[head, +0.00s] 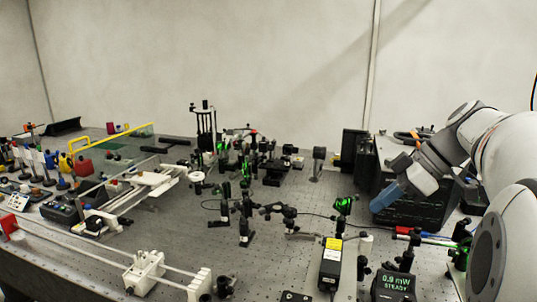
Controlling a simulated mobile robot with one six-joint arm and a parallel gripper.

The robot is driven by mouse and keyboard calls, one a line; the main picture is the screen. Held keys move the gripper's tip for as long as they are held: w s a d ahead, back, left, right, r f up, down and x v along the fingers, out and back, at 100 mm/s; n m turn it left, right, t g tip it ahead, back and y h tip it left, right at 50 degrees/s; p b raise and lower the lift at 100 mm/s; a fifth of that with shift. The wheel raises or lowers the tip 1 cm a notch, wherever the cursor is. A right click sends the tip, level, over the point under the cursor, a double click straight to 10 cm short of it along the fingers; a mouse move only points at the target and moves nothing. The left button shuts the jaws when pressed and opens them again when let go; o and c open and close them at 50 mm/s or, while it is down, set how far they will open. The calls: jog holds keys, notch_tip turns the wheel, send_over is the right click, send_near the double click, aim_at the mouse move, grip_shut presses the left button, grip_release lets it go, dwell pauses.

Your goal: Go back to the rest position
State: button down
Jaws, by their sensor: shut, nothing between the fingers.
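My arm comes in from the right edge. My gripper (385,199) points down and to the left, with blue finger parts at its end. Its fingers are shut and I see nothing held in them. In the picture it lies in front of the lower left part of a large black box (418,200) and hides some of it. The gripper appears to be above the bench (185,235), apart from the parts around it. The exact gap to the box cannot be told from this view.
Several dark optic posts with green parts (244,205) stand mid-bench. A black box with a yellow label (331,262) and a meter with a lit display (394,284) are at the front right. White rails (112,256) lie at the front left. Free room shows above the bench.

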jog(key=s+a+f+m+h, duration=0.1)
jog(key=s+a+f+m, duration=0.1)
jog(key=s+a+f+m+h+p, duration=0.1)
jog(key=s+a+f+m, duration=0.1)
jog(key=a+f, duration=0.1)
jog(key=s+a+f+m+g+h, duration=0.1)
jog(key=s+a+f+m, duration=0.1)
jog(key=f+m, duration=0.1)
jog(key=shift+s+a+h+p, duration=0.25)
jog(key=shift+s+h+p, duration=0.1)
jog(key=shift+s+h, duration=0.05)
jog(key=s+a+f+m+h+p, duration=0.1)
jog(key=s+a+f+m+h, duration=0.1)
jog(key=s+f+m, duration=0.3)
jog(key=shift+s+a+f+m+t+h, duration=0.35)
jog(key=shift+s+f+h, duration=0.25)
jog(key=shift+s+f, duration=0.65)
